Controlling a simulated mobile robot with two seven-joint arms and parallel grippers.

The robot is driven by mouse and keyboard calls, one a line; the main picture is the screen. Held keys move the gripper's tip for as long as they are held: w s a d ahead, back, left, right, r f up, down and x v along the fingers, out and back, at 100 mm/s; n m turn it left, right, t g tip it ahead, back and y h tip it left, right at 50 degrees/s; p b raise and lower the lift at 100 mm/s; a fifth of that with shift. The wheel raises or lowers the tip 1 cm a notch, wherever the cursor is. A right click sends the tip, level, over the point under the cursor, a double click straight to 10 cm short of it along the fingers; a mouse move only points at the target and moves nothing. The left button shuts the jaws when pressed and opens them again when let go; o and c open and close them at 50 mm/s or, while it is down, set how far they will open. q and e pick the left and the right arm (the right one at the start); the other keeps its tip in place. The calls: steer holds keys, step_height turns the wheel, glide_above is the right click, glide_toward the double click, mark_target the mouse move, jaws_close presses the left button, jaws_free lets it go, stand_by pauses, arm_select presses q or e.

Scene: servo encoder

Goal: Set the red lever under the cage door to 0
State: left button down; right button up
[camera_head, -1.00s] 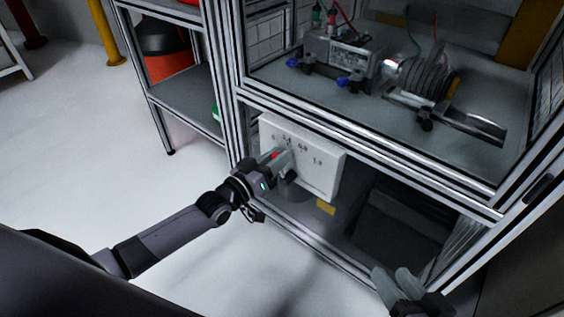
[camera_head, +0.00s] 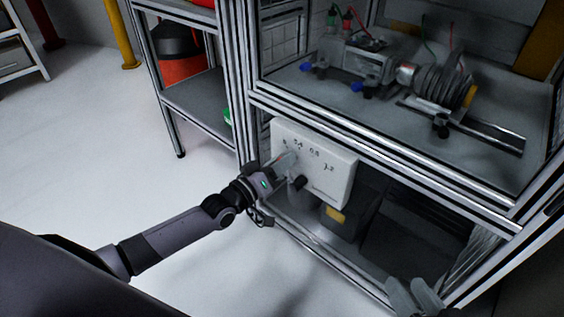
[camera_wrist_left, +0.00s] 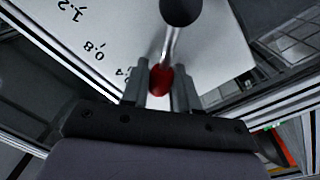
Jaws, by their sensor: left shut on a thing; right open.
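The white panel (camera_head: 318,180) sits in the lower part of the frame, under the cage, with a printed scale 0, 0.4, 0.8, 1.2. My left gripper (camera_head: 287,160) is at the panel's upper left, close below the 0 and 0.4 marks. In the left wrist view its fingers (camera_wrist_left: 160,85) are shut on the lever's red end (camera_wrist_left: 159,80). A metal rod runs from this end to a black knob (camera_wrist_left: 181,8). The 0.4 mark is partly covered by a finger and the 0 is hidden there. My right gripper (camera_head: 412,298) is open and empty at the bottom edge.
Above the panel is the cage bay with a motor rig (camera_head: 365,62) and wires. A grey shelf (camera_head: 195,100) with an orange-red container stands to the left. A dark box with a yellow label (camera_head: 336,215) lies below the panel. The floor at left is clear.

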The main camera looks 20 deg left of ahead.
arm_select(q)
steer(key=c, duration=1)
jaws_free()
steer(key=shift+a, duration=0.1)
arm_select(e)
steer(key=shift+w, duration=0.1)
arm_select(q)
steer(key=shift+s, duration=0.3)
steer(key=p+v, duration=0.2)
steer(key=v, duration=0.4)
steer(key=shift+s+a+f+p, duration=0.1)
steer(key=shift+s+a+p, duration=0.1)
steer(key=shift+s+p, duration=0.1)
arm_select(e)
steer(key=shift+d+h, duration=0.2)
steer(key=shift+h, duration=0.1)
steer(key=shift+r, duration=0.1)
